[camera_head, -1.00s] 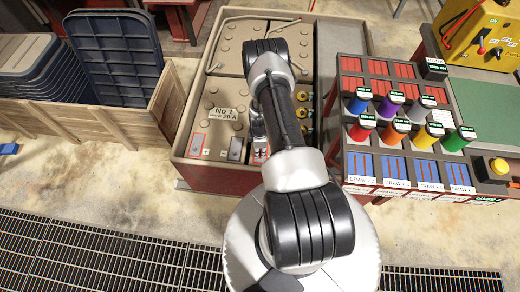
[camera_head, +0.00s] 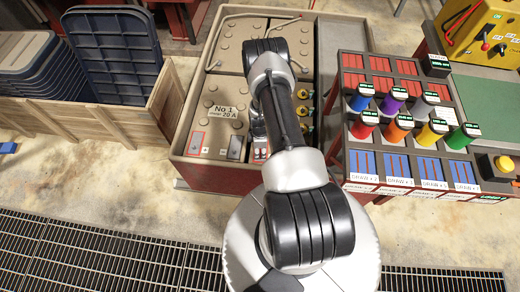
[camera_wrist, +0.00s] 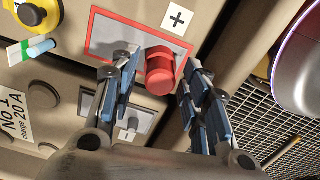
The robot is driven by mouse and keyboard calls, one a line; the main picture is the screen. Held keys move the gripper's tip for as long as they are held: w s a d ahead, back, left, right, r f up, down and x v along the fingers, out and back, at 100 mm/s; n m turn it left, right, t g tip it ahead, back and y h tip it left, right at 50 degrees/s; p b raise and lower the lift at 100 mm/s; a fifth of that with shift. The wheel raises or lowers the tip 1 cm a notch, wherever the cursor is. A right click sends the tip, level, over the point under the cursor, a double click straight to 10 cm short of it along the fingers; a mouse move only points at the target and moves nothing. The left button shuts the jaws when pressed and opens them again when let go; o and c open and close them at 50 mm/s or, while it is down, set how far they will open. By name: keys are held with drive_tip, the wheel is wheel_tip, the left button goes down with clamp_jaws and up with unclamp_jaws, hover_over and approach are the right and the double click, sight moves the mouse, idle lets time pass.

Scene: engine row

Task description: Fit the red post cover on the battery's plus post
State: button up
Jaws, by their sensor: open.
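The red post cover (camera_wrist: 160,72) is a short red cylinder. In the wrist view it is over the red-framed plate (camera_wrist: 110,36) beside the plus label (camera_wrist: 178,18). The post is not visible, so I cannot tell how fully the cover sits on it. My gripper (camera_wrist: 158,70) is open, with one finger on each side of the cover and a gap showing. A grey-framed plate with a minus label (camera_wrist: 128,135) lies nearby. The battery (camera_head: 205,95), marked No 1, shows in the head view, where my arm hides the gripper and the cover.
A yellow cap (camera_wrist: 32,14) is at the wrist view's upper left. A rack (camera_head: 352,130) with several coloured cylinders stands right of the battery box. A wooden crate (camera_head: 120,125) with dark lids is on the left. Floor grating (camera_head: 110,250) lies in front.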

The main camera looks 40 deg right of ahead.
drive_tip(key=shift+r, duration=0.1)
wheel_tip(320, 180, up, 12)
idle(0.6)
idle(0.6)
drive_tip(key=w+a+r+m+t, duration=0.1)
drive_tip(key=w+a+r, duration=0.2)
drive_tip(key=r, duration=0.8)
drive_tip(key=w+a+r+m, duration=0.2)
drive_tip(key=w+a+r, duration=0.1)
drive_tip(key=r, duration=0.8)
drive_tip(key=s+a+r+m+t, duration=0.15)
drive_tip(key=a+r, duration=0.25)
drive_tip(key=r, duration=0.4)
drive_tip(key=s+a+r+m, duration=0.1)
drive_tip(key=s+a+r, duration=0.25)
drive_tip(key=r, duration=0.35)
drive_tip(key=s+a+r+m+t, duration=0.1)
drive_tip(key=s+a+r+m, duration=0.1)
drive_tip(key=s+a+r, duration=0.3)
drive_tip(key=s+a+r+m+t, duration=0.1)
drive_tip(key=s+a+r, duration=0.4)
drive_tip(key=s, duration=0.5)
drive_tip(key=shift+s+r+m, duration=0.15)
drive_tip(key=shift+s+m, duration=0.2)
drive_tip(key=shift+m, duration=0.3)
